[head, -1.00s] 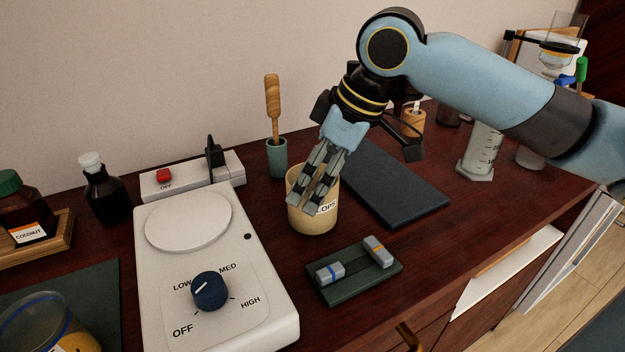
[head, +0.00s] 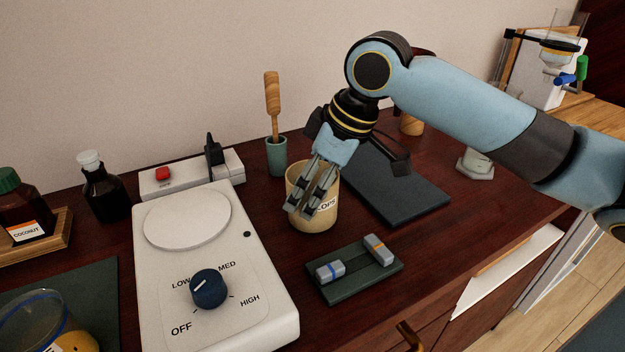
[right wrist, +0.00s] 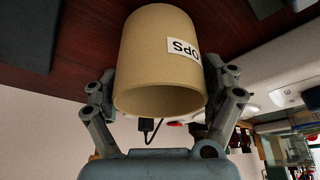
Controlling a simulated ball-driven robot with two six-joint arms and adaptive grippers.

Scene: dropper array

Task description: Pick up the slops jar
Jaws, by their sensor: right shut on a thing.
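The slops jar (head: 325,214) is a tan, open-topped cylinder with a white label, partly covered by the gripper in the head view. It appears to stand on the dark red wooden bench. My right gripper (head: 298,208) reaches down over it from above and is shut on it. In the right wrist view the jar (right wrist: 160,60) sits between the two fingers of my right gripper (right wrist: 160,75), its open mouth facing the camera and "OPS" readable on the label. My left gripper is not in view.
A white hotplate (head: 252,255) with a blue knob stands left of the jar. A green cup (head: 277,157) with a wooden-handled tool is behind it. A dark mat (head: 400,190) lies to the right, and a small green tray (head: 345,288) with grey blocks in front.

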